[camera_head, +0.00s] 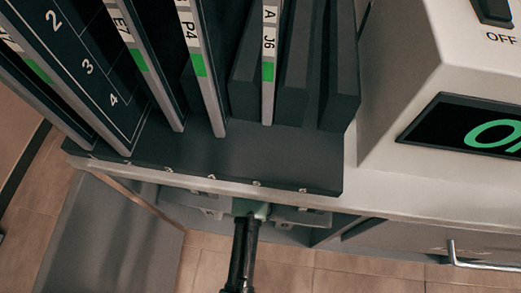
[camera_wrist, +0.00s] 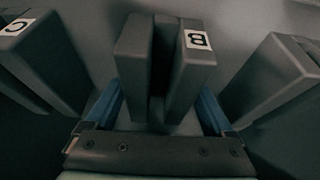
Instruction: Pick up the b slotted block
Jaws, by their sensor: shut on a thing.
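The b slotted block (camera_wrist: 192,78) is dark grey, with a slot down its middle and a white label "B" that shows upside down in the wrist view. My gripper (camera_wrist: 158,110) has its blue fingers on either side of this block and is shut on it. In the head view my gripper (camera_head: 246,212) is at the space below the counter's front edge, and its fingertips and the held block are mostly hidden there.
A block labelled "C" (camera_wrist: 42,62) stands to the left and another grey block (camera_wrist: 275,80) to the right, both close to my fingers. Above is the counter edge (camera_head: 400,207) with a dark rack (camera_head: 240,160) of upright panels. A metal handle (camera_head: 480,260) sticks out at right.

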